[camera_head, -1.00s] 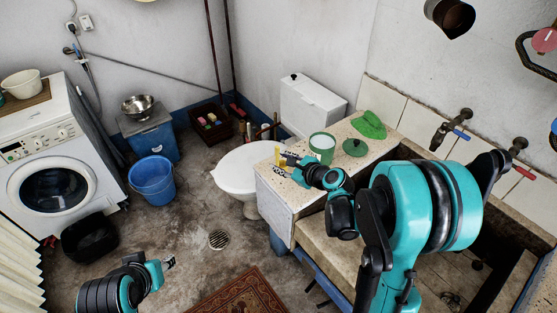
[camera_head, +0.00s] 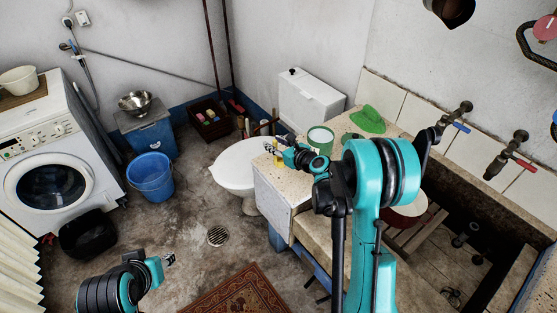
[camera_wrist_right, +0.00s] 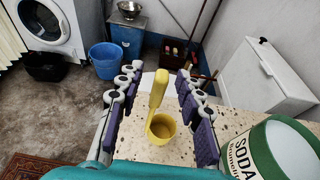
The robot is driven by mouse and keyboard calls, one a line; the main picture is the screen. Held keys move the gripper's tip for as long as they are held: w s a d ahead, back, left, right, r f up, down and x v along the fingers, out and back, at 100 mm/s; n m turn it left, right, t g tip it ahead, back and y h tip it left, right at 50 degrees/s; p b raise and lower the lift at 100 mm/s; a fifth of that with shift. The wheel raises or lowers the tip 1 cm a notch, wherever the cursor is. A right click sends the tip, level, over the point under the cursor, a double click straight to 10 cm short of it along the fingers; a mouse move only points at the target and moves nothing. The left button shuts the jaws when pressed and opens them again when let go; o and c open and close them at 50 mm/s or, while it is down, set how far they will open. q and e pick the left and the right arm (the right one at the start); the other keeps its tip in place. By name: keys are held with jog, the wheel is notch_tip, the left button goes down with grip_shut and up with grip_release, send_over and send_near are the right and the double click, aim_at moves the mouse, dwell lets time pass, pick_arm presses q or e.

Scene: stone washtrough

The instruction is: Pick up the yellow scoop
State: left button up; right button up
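The yellow scoop (camera_wrist_right: 162,127) stands on the speckled counter in the right wrist view, its cup at the bottom and its handle pointing up and away. My right gripper (camera_wrist_right: 156,80) is open, with one purple-padded finger on each side of the scoop and gaps between. In the head view the right gripper (camera_head: 281,147) is over the counter's left end, and only a bit of the yellow scoop (camera_head: 280,160) shows beside it. My left gripper (camera_head: 170,259) is above the floor at lower left, small, with its fingertips looking apart and nothing in them.
A green-and-white soda tin (camera_head: 320,139) stands close right of my right gripper; it also shows in the right wrist view (camera_wrist_right: 270,150). A green cloth-like item (camera_head: 367,119) lies behind it. The toilet (camera_head: 238,170) is left of the counter. The stone trough (camera_head: 440,250) is at right.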

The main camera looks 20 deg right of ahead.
grip_shut()
jog(key=shift+r, duration=0.1)
